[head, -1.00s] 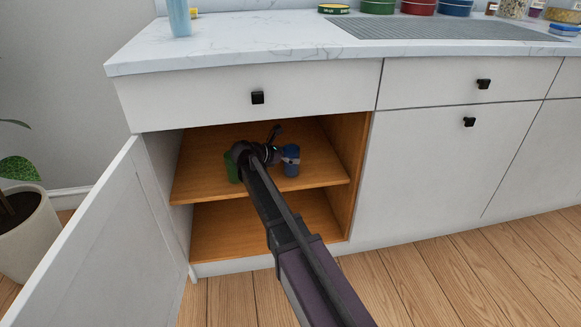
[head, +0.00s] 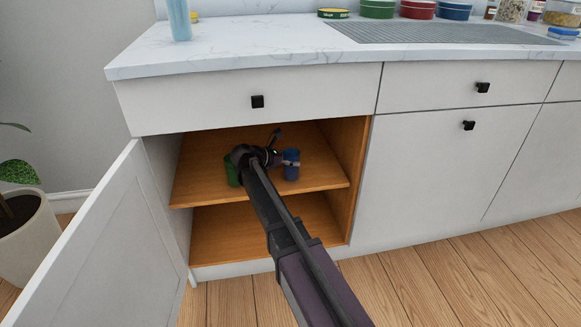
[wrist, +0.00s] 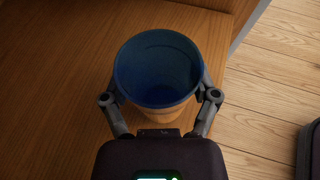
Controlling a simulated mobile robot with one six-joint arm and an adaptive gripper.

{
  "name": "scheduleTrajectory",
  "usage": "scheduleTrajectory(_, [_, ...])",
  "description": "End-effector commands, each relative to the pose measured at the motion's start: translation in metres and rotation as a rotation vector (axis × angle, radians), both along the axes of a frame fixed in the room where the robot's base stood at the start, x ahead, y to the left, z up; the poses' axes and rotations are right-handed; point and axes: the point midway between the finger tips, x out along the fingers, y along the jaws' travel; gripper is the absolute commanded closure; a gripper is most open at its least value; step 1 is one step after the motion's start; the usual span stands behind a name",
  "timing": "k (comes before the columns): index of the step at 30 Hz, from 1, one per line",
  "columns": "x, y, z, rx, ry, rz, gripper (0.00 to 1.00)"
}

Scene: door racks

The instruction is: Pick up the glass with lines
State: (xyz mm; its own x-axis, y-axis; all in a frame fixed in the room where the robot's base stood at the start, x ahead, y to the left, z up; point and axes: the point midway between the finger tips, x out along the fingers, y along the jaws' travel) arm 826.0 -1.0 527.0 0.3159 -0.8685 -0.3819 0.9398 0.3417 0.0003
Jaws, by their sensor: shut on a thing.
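A blue glass (head: 291,165) stands on the upper shelf of the open cabinet, to the right of my wrist in the head view. In the wrist view the blue glass (wrist: 158,68) is seen from above, open at the top and empty. My gripper (wrist: 159,92) is shut on it, one finger on each side. Whether the glass has lines is too small to tell. A green glass (head: 232,172) stands to the left of my wrist on the same shelf, partly hidden by my arm.
The cabinet door (head: 110,235) stands open at the left. The wooden upper shelf (head: 200,187) has a lower shelf (head: 215,235) beneath it and the countertop (head: 260,50) above. The cabinet's right side wall (head: 357,160) is close to the blue glass.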

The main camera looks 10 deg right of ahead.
Motion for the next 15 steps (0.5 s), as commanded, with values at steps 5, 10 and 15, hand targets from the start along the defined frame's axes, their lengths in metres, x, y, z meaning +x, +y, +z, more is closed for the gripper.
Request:
scheduleTrajectory(5, [0.000, 0.000, 0.000, 0.001, 0.000, 0.000, 0.79])
scheduleTrajectory(10, [0.000, 0.000, 0.005, 0.001, 0.000, 0.000, 0.79])
scheduleTrajectory(15, [0.000, 0.000, 0.014, 0.000, 0.000, 0.000, 0.79])
